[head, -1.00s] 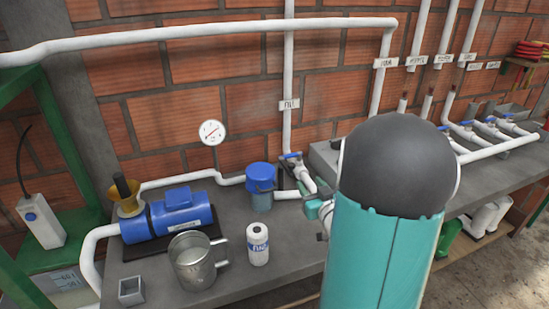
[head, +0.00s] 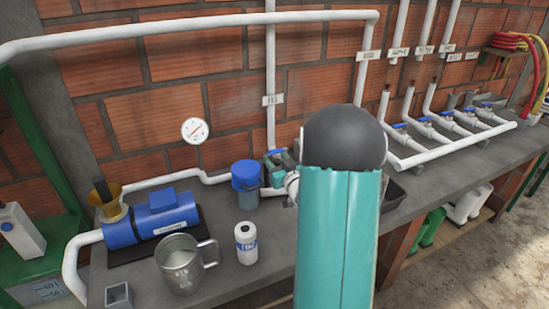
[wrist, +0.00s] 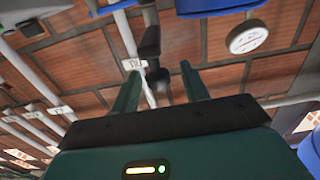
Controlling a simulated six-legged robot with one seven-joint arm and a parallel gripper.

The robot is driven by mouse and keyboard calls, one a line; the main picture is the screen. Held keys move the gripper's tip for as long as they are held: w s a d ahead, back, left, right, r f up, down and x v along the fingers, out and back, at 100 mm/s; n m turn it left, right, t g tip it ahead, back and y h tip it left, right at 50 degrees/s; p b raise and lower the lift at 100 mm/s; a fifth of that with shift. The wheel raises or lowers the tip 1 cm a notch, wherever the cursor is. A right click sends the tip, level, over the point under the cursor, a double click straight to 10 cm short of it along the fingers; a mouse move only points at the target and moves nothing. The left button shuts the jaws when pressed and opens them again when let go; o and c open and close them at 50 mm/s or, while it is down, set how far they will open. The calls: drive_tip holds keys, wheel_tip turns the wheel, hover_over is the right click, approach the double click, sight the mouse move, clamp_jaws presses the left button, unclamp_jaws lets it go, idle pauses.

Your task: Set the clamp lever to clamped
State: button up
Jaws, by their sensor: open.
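My gripper (wrist: 160,72) is open in the wrist view, with its two green fingers apart. A dark, bar-like part (wrist: 150,42) hangs from the top of that view and reaches toward the gap between the fingers. It may be the clamp lever, but I cannot tell, and no clamped or unclamped position can be read. In the head view my gripper (head: 277,162) is beside the blue-capped filter (head: 245,176), at its right. My own arm hides much of the pipe and bench there. Contact between fingers and dark part cannot be made out.
On the bench (head: 225,280) stand a blue pump (head: 155,217), a metal jug (head: 180,265) and a white bottle (head: 246,243). A gauge (head: 195,130) is on the brick wall. White pipes with blue-handled valves (head: 425,120) run at the right.

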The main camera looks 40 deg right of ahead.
drive_tip(key=shift+x, duration=1)
clamp_jaws()
